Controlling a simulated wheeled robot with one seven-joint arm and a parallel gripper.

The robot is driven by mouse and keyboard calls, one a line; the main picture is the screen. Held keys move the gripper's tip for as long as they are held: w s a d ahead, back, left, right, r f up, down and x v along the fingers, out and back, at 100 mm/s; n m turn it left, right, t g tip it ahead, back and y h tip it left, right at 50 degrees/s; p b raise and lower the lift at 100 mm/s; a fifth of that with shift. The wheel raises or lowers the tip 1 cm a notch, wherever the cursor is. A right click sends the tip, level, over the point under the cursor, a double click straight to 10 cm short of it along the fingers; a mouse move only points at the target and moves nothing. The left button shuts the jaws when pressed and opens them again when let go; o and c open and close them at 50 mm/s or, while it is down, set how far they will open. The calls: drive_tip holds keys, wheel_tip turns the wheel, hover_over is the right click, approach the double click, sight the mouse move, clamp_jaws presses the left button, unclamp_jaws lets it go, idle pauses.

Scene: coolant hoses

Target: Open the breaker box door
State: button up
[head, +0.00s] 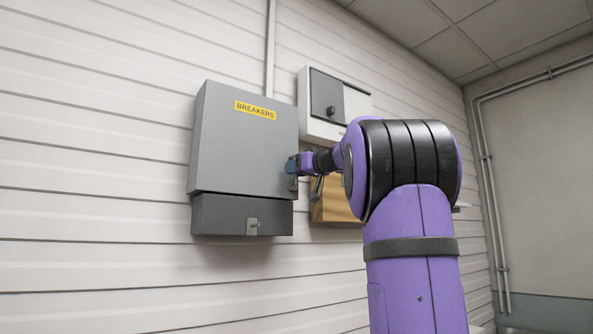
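The breaker box (232,205) is a grey box on the white slatted wall, left of centre in the head view. Its grey door (235,145) carries a yellow BREAKERS label (255,110) and looks closed. My gripper (291,167) is at the right edge of the door, at about mid-height or a little below. Whether it touches the door or a handle there, I cannot tell. Its fingers are small and partly dark, and their opening is not clear.
A white box with a grey panel (327,97) hangs on the wall behind my arm. A tan box (335,205) is below it, partly hidden by my arm. A conduit (270,50) runs up the wall above the breaker box. The wall to the left is bare.

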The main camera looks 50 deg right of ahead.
drive_tip(key=shift+c, duration=0.5)
clamp_jaws()
drive_tip(key=shift+s, duration=0.1)
